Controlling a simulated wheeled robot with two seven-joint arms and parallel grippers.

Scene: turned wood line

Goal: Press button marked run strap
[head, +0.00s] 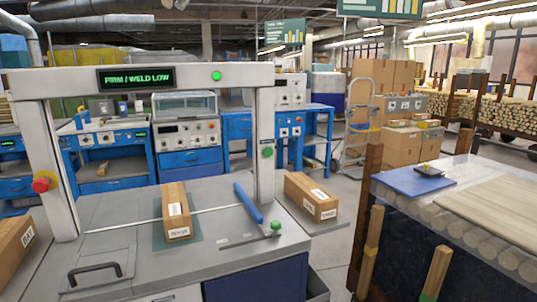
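A grey strapping machine frame (60,135) stands over a grey table, with a display (136,78) reading "FIRM / WELD LOW". A green round light or button (216,76) sits on the top beam. A green button (267,153) is on the right post; I cannot read any marking on it. Another green knob (275,226) is at the end of a small bar on the table's right. A red mushroom button (43,183) with a yellow part is on the left post. No legible "run strap" label shows. Neither gripper is in view.
A carton (176,212) sits under the arch on a dark green patch. A blue bar handle (248,203) lies right of it. Other cartons stand at right (312,197) and left (14,248). A black handle (92,273) is in front. A dowel-loaded rack (490,243) stands right.

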